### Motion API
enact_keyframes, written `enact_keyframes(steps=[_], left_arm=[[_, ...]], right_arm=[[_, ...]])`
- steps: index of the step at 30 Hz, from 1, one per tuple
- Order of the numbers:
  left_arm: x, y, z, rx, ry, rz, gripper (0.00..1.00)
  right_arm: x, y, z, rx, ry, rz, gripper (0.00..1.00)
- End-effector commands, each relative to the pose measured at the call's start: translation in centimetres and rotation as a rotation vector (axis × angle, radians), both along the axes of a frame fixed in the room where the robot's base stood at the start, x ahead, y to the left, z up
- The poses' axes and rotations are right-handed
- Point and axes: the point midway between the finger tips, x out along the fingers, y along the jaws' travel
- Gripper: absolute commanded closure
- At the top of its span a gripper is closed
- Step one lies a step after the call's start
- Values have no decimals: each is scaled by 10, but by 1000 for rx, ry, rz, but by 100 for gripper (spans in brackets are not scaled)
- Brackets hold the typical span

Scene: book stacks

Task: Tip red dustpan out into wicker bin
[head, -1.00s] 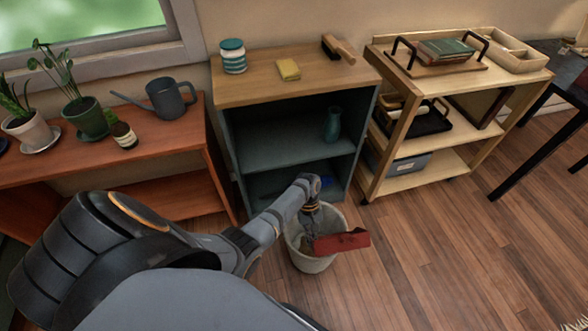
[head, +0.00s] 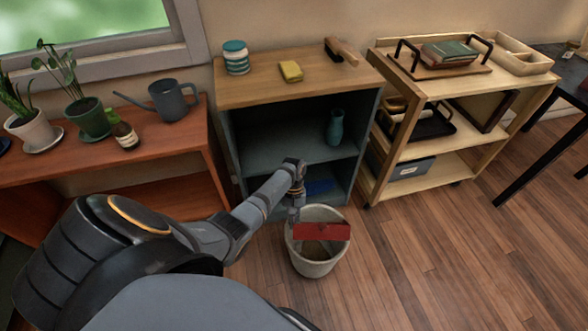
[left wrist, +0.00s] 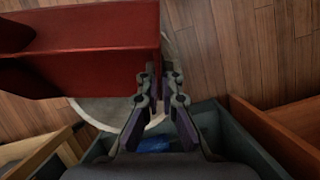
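The red dustpan (head: 322,231) is over the mouth of the pale grey-white bin (head: 312,267), with a broad red face toward the head camera. Its weave cannot be made out. The dustpan (left wrist: 80,52) fills the upper left of the left wrist view, with part of the bin's rim (left wrist: 105,112) below it. My left gripper (head: 296,214) is above the bin's back left rim. In the wrist view its fingertips (left wrist: 162,76) are closed together at the dustpan's edge, holding it. Something brownish shows inside the bin; what it is cannot be told. My right gripper is out of view.
The bin stands on the wooden floor before a blue-grey shelf unit (head: 290,160) holding a teal vase (head: 335,126). A wooden cart (head: 425,170) stands right, a reddish-brown bench (head: 150,150) with plants left. Floor right of the bin is clear.

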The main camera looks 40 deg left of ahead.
Motion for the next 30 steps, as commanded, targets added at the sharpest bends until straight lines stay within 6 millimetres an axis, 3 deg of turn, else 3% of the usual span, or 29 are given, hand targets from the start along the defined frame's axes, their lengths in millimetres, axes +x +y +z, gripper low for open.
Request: enact_keyframes(steps=[11, 17, 20, 25, 30], left_arm=[[-15, -10, 4, 83, -131, -1, 100], [-31, -22, 6, 186, -294, 0, 100], [-40, -27, 5, 260, -406, 2, 100], [-48, -32, 5, 357, -549, 2, 100], [-51, -35, 0, 441, -676, 2, 100]], right_arm=[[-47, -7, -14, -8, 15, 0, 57], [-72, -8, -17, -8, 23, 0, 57], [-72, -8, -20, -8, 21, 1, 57], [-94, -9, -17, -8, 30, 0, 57], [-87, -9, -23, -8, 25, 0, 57]])
